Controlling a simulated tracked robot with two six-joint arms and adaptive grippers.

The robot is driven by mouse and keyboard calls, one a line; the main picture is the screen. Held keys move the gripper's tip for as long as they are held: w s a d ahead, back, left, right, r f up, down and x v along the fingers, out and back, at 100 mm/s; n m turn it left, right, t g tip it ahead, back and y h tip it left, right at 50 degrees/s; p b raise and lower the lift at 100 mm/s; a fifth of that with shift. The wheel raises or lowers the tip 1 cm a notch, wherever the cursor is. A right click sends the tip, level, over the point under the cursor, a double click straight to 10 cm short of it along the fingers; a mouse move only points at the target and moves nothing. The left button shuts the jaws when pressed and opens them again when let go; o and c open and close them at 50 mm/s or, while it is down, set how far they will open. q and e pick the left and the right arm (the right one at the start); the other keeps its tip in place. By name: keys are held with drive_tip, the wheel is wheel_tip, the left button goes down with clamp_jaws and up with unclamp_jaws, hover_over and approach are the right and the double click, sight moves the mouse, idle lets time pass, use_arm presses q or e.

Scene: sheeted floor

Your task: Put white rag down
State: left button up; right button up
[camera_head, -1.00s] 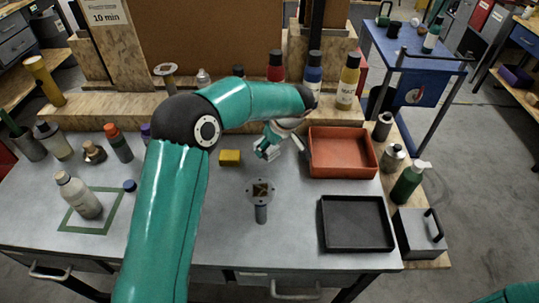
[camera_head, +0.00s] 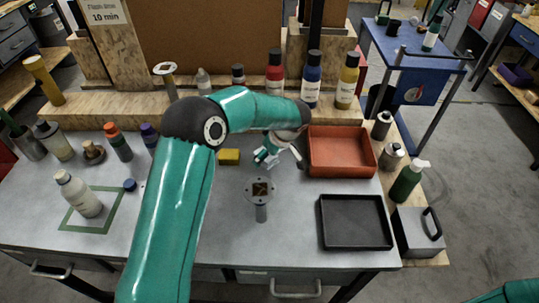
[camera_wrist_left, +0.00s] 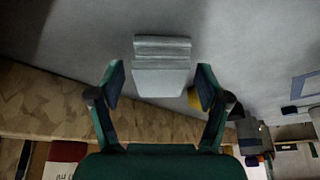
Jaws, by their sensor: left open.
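The white rag (camera_wrist_left: 162,66) shows in the left wrist view as a folded pale grey-white block, beyond and between my two fingertips. A gap shows between it and each finger. It appears to be on the grey table, though I cannot tell if it rests flat. My left gripper (camera_wrist_left: 162,85) is open. In the head view my left gripper (camera_head: 270,157) is low over the table, left of the red tray and right of the yellow block. The rag is hard to tell apart there. My right gripper is out of view.
A yellow block (camera_head: 229,157) lies just left of the gripper. A red tray (camera_head: 376,162) and a black tray (camera_head: 356,248) are to the right. Bottles (camera_head: 312,85) line the wooden ledge behind. Bare table lies front left of the black tray.

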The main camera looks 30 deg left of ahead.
use_arm(q)
drive_tip(key=shift+r, duration=0.15)
drive_tip(key=shift+d+r, duration=0.15)
drive_tip(key=shift+r, duration=0.15)
drive_tip(key=b+v, duration=0.2)
drive_tip(key=v, duration=0.9)
drive_tip(key=shift+d+r, duration=0.1)
drive_tip(key=shift+r, duration=0.05)
